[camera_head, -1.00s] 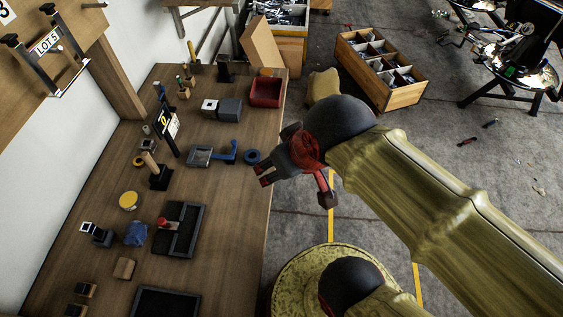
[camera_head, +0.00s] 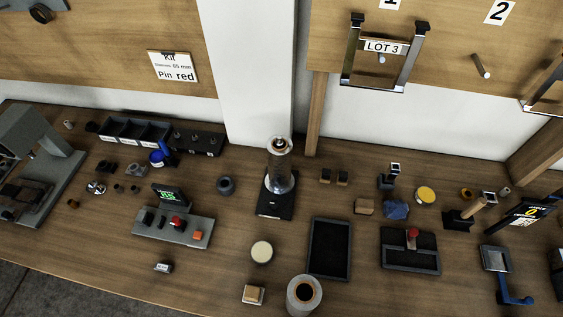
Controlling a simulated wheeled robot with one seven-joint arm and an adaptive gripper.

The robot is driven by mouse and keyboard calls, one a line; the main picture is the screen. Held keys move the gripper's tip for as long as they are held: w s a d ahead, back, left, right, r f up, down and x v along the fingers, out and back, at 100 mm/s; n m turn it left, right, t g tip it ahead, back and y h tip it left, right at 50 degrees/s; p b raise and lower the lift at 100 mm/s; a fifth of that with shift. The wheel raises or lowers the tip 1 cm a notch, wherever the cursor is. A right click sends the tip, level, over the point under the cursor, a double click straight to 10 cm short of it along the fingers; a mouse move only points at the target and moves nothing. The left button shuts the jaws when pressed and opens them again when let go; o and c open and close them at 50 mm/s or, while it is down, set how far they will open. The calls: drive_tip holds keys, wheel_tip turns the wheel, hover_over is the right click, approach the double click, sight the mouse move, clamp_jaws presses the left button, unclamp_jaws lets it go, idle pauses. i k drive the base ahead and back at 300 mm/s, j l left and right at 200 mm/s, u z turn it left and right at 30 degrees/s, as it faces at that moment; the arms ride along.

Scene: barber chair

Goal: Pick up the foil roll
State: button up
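An upright silvery-grey roll with a brown core and dark hole (camera_head: 304,294) stands near the front edge of the workbench, at the bottom of the head view. It looks like the foil roll, and its lower part is cut off by the frame edge. My gripper and arm are not in view, so nothing is seen touching the roll.
The roll stands on a wooden bench (camera_head: 100,235). A small tan block (camera_head: 253,294) sits left of it, a pale round disc (camera_head: 262,252) behind it and a black tray (camera_head: 330,248) behind right. A clear cylinder on a black base (camera_head: 280,170) stands farther back.

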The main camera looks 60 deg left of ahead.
sight(279, 160)
drive_tip(key=u, duration=2.35)
